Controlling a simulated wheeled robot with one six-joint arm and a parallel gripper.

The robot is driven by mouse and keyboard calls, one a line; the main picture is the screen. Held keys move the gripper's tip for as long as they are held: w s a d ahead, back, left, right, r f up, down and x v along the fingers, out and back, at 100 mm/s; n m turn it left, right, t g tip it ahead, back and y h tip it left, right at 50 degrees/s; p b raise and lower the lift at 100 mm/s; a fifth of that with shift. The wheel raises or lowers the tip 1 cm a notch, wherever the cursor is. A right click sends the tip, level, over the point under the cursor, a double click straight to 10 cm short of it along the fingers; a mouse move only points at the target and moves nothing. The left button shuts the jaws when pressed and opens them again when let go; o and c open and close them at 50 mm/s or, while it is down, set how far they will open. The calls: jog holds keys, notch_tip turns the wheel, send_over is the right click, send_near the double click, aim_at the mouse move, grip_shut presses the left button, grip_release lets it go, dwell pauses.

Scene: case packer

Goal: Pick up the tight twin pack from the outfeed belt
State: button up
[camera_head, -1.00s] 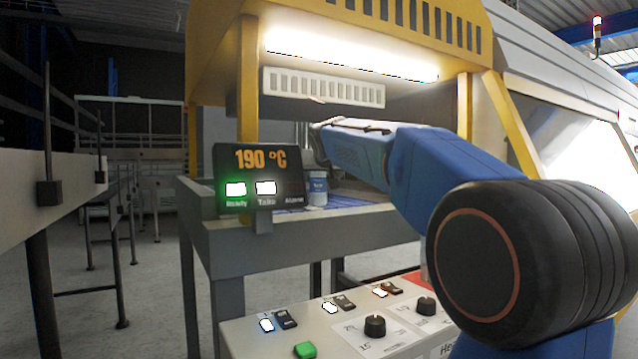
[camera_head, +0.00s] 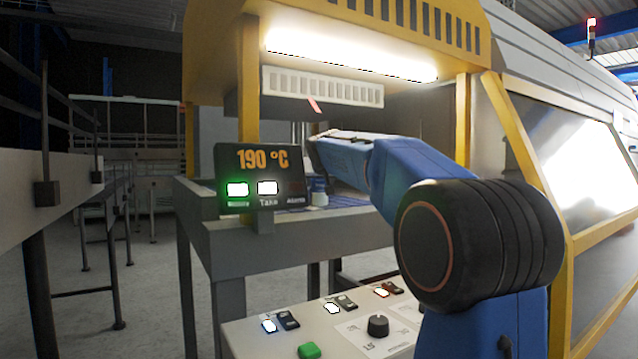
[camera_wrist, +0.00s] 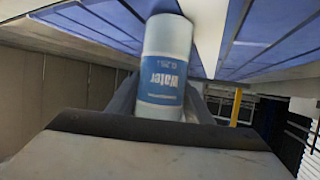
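The pack (camera_wrist: 165,65) in the wrist view is a pale cylinder with a blue "Water" label that reads upside down. I see one cylinder; a second one is not visible. The pack is in line with my gripper (camera_wrist: 160,98), between its grey fingers, its lower end hidden by the gripper body. I cannot tell whether the fingers touch it. In the head view the pack (camera_head: 319,193) shows small over the blue outfeed belt (camera_head: 345,200), just below the end of my arm and partly covered by it. The belt also shows in the wrist view (camera_wrist: 95,25).
A display (camera_head: 260,175) reading 190 °C stands in front of the belt, with green and white lamps lit. A control panel (camera_head: 345,325) with knobs and buttons is below. A yellow-framed hood (camera_head: 222,70) with a lamp is above. Rails stand at the left.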

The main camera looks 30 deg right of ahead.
jog(key=c, duration=0.8)
jog(key=shift+r, duration=0.15)
